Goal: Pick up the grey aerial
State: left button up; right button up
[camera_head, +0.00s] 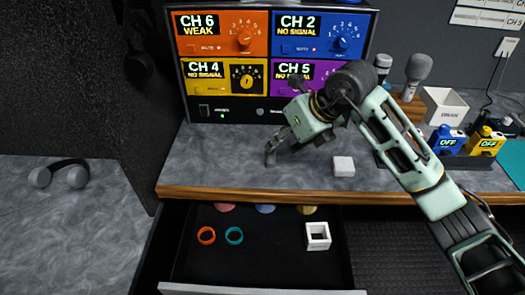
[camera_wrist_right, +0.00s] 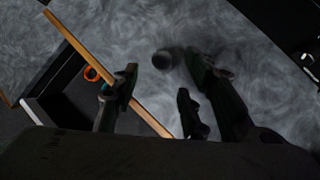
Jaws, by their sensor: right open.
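My right gripper (camera_head: 279,151) is low over the grey counter, in front of the stacked channel units. Its fingers are apart in the right wrist view (camera_wrist_right: 160,95), with nothing held between them. A small dark grey rounded thing (camera_wrist_right: 163,60) lies on the counter just beyond the fingertips in that view. It may be the grey aerial, but it is too dark to be sure. In the head view I cannot tell it apart from the gripper's fingers. My left gripper is not in view.
An open drawer below the counter holds an orange ring (camera_head: 206,235), a teal ring (camera_head: 234,235) and a white square frame (camera_head: 318,236). A white block (camera_head: 344,166) lies right of the gripper. Channel units (camera_head: 225,110) stand behind. Headphones (camera_head: 58,174) lie left.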

aim_at(274, 152)
jog(key=x, duration=0.2)
jog(key=p+x, duration=0.1)
jog(key=x, duration=0.3)
jog(key=shift+s+d+f+p, duration=0.15)
jog(key=shift+f+p, duration=0.2)
jog(key=shift+f, duration=0.45)
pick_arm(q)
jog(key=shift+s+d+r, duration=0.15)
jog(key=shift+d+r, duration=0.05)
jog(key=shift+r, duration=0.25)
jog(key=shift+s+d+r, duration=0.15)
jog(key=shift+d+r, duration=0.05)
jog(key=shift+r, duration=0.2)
pick_arm(e)
jog(key=shift+f, duration=0.1)
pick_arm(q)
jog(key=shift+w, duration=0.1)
pick_arm(e)
jog(key=c, duration=1)
